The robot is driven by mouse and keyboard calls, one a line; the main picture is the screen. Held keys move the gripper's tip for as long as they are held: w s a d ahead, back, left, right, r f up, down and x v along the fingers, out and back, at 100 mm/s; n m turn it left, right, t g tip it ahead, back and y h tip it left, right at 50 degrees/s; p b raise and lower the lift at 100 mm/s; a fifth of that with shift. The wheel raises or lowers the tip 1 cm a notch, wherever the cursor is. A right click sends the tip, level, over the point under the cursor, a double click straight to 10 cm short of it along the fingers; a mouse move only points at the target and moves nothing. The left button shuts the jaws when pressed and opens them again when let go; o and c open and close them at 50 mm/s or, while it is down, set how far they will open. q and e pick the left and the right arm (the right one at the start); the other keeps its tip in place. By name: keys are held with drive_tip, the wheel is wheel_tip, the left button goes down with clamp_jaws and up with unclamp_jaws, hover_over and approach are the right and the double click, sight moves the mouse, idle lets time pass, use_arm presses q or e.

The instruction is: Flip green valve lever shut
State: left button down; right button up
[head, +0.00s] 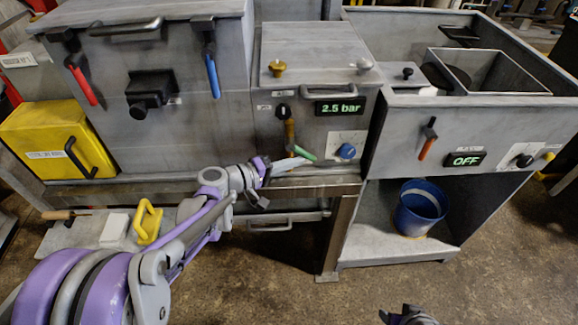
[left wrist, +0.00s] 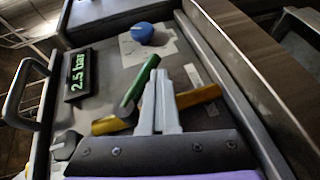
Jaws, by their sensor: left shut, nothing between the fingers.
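The green valve lever (head: 304,153) is on the front of the middle machine, at a brass pipe (head: 290,131). In the head view it slants down to the right. In the left wrist view the green lever (left wrist: 138,89) lies at an angle to the brass pipe (left wrist: 198,95). My left gripper (head: 296,162) is shut and empty just below the lever. In the left wrist view the closed fingers (left wrist: 160,86) are close against the lever's right side; I cannot tell if they touch. They hide part of the pipe. A small piece of my right arm (head: 408,316) shows at the bottom edge; its fingers are unclear.
A display (head: 339,107) reads 2.5 bar, with a blue knob (head: 347,151) right of the lever. A metal ledge (head: 318,187) runs below the panel. Red, blue and orange-red levers are on neighbouring machines. A blue bucket (head: 420,208) stands on the lower right shelf.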

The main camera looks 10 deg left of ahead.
use_arm(q)
drive_tip(key=shift+w+d+r+n+t+h+b, duration=0.2)
drive_tip(key=shift+d+r+n+t+h+b, duration=0.2)
drive_tip(key=shift+d+n+t+h+b, duration=0.25)
drive_tip(key=shift+w+d+r+n+t+h+b, duration=0.15)
drive_tip(key=shift+d+r+n+t+h+b, duration=0.25)
drive_tip(key=shift+d+n+t+h, duration=0.3)
drive_tip(key=s+a+f+b, duration=0.2)
drive_tip(key=s+a+f, duration=0.4)
drive_tip(key=s, duration=0.1)
drive_tip(key=shift+s+a+f, duration=0.3)
drive_tip(key=shift+a+f, duration=0.05)
drive_tip(key=shift+a, duration=0.05)
